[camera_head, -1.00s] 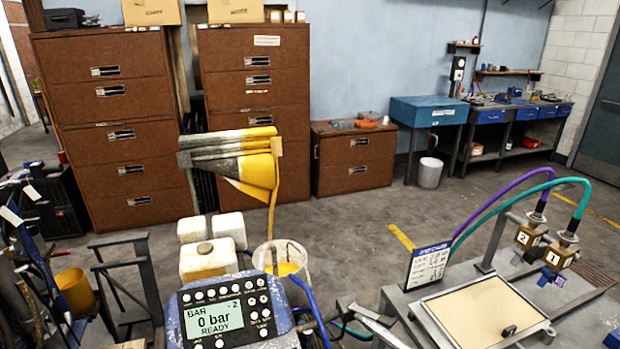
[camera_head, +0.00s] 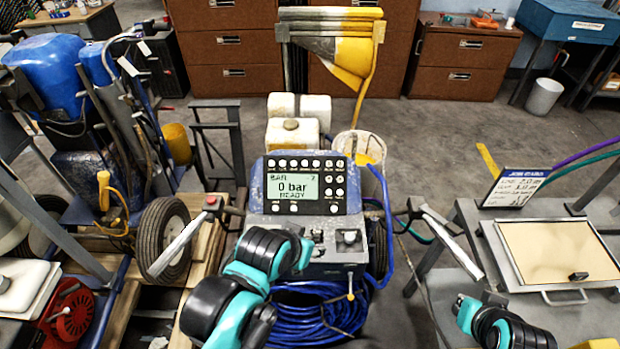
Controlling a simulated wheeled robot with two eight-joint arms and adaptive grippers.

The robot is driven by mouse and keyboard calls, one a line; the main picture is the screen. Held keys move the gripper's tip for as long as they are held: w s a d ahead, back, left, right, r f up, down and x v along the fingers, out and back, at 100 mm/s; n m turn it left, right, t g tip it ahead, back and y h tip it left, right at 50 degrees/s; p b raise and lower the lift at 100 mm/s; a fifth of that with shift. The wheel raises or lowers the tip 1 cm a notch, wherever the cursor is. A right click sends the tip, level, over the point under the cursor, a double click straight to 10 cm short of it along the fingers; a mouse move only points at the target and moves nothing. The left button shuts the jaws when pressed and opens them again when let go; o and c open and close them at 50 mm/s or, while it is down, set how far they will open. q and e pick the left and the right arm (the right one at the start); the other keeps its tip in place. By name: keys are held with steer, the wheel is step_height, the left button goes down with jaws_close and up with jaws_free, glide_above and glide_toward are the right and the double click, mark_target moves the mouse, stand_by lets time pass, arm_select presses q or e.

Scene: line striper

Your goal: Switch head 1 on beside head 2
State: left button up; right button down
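The striper's control panel (camera_head: 304,192) is at the centre. Rows of small buttons line the top and right of the display. A lower console (camera_head: 318,240) with knobs and small levers sits below it. My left arm's end (camera_head: 290,254) is in front of this console, and its fingers cannot be made out. My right arm's end (camera_head: 466,308) is low at the right, beside the bench; its finger state is unclear. Heads 1 and 2 are out of view.
Coiled blue hose (camera_head: 315,312) hangs below the console. Handlebars (camera_head: 440,232) reach out on both sides. Wheeled equipment (camera_head: 165,240) crowds the left.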

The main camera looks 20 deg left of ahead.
arm_select(q)
jaws_close()
stand_by(1.1)
